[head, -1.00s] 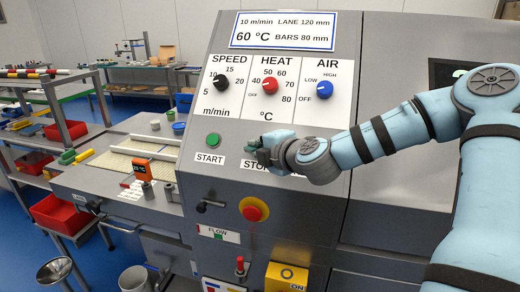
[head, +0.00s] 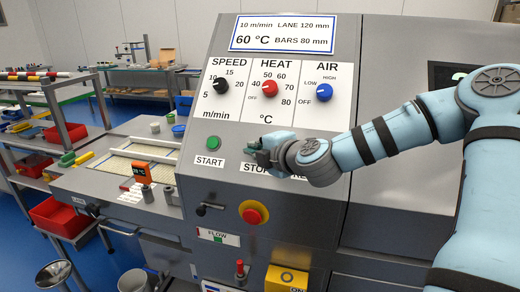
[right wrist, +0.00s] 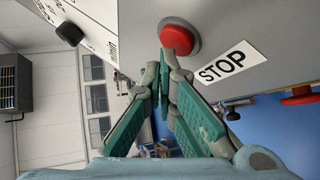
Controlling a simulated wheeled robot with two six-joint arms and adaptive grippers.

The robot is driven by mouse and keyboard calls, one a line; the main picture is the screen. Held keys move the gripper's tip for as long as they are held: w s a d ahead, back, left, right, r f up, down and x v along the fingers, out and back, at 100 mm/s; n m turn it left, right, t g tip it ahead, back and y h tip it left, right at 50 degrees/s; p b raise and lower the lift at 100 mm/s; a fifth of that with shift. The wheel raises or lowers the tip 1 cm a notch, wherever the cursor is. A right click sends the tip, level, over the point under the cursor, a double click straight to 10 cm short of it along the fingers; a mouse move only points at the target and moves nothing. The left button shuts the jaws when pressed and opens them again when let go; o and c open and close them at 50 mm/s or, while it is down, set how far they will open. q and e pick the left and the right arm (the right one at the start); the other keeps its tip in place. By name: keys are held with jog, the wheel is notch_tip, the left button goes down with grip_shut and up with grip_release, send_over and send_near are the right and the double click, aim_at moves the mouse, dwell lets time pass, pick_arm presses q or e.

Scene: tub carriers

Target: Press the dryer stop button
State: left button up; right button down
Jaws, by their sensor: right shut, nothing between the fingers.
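The round red stop button (right wrist: 177,38) shows in the right wrist view, with a white STOP label (right wrist: 226,67) beside it on the grey panel. My right gripper (right wrist: 163,56) is shut and empty. Its tips are at the lower left edge of the button in that view; I cannot tell whether they touch it. In the head view my right gripper (head: 255,151) is in front of the panel above the STOP label (head: 255,167), and it hides the button. My left gripper is not in view.
A green START button (head: 214,142) lies just left of my right gripper. A red emergency knob (head: 252,213) on a yellow base sits below. Speed, heat and air dials (head: 324,92) are above. A bench with a tray (head: 85,162) stands to the left.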

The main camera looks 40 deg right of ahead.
jog(key=s+a+r, duration=0.2)
jog(key=a+r, duration=0.1)
jog(key=r, duration=0.1)
jog(key=shift+s+a+p, duration=0.25)
jog(key=shift+a+p, duration=0.15)
jog(key=shift+p, duration=0.05)
jog(key=shift+d, duration=0.1)
jog(key=shift+f, duration=0.1)
dwell(0.4)
